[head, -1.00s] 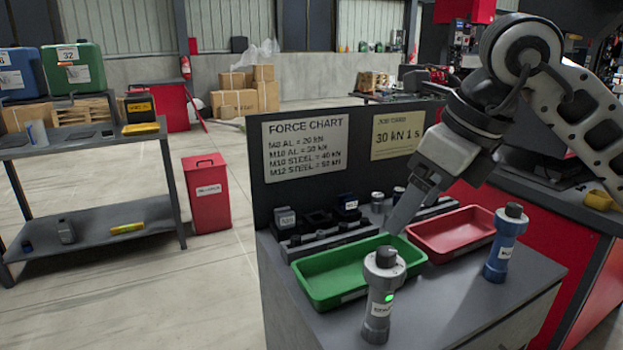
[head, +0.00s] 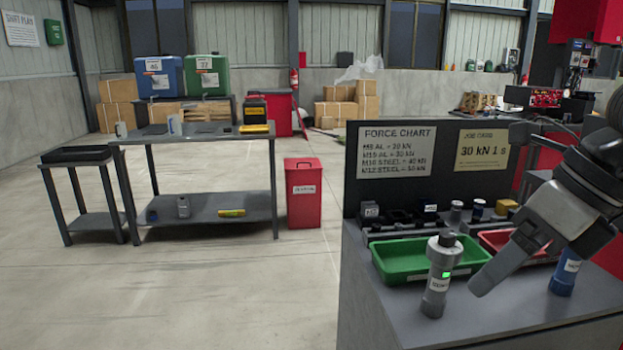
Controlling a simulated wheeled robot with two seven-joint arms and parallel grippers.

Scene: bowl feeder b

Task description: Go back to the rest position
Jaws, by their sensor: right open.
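My right gripper (head: 497,262) is in the head view at the lower right, pointing down and left. It is open and I see nothing held in it. It is in front of the red tray (head: 497,238) and partly hides it. A grey cylindrical tool (head: 439,277) with a green light stands upright left of the gripper on the grey cabinet top (head: 488,312). My left gripper is not in view.
A green tray (head: 389,260) lies behind the grey tool. A dark panel with a force chart (head: 398,150) and a job card (head: 481,149) stands at the back of the cabinet. A red bin (head: 304,200) and a grey shelf table (head: 200,135) stand left. The floor between is clear.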

